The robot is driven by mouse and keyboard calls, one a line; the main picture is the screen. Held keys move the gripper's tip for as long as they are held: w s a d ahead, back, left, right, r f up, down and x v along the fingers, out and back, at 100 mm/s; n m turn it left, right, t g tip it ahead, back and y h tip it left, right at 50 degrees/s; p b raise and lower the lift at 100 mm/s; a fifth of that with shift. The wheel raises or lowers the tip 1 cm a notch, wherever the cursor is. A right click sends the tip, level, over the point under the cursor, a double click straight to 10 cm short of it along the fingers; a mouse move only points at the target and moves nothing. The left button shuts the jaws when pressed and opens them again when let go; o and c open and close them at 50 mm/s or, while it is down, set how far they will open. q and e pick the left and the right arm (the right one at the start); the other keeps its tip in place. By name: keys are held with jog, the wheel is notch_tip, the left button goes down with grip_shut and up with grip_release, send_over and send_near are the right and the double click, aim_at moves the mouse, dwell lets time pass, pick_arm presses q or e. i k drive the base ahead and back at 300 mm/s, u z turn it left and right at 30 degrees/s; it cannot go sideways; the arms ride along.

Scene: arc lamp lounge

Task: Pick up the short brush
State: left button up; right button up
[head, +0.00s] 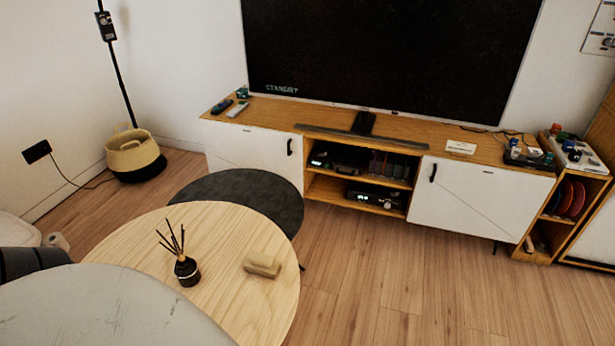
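A small beige, block-shaped object (262,265), which looks like the short brush, lies on the right part of the round light-wood table (230,235). Its bristles cannot be made out at this size. It lies apart from the dark reed diffuser (186,268) to its left. Neither my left gripper nor my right gripper is in view.
A lower dark round table (250,190) sits partly under the wooden one. A pale grey rounded surface (100,310) covers the lower left. A TV cabinet (245,150) stands behind, and a woven basket (130,150) at left. The floor at right (400,290) is clear.

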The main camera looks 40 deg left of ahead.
aim_at(260, 264)
jog(key=i, duration=1.95)
jog(key=u, duration=3.8)
jog(key=i, duration=0.5)
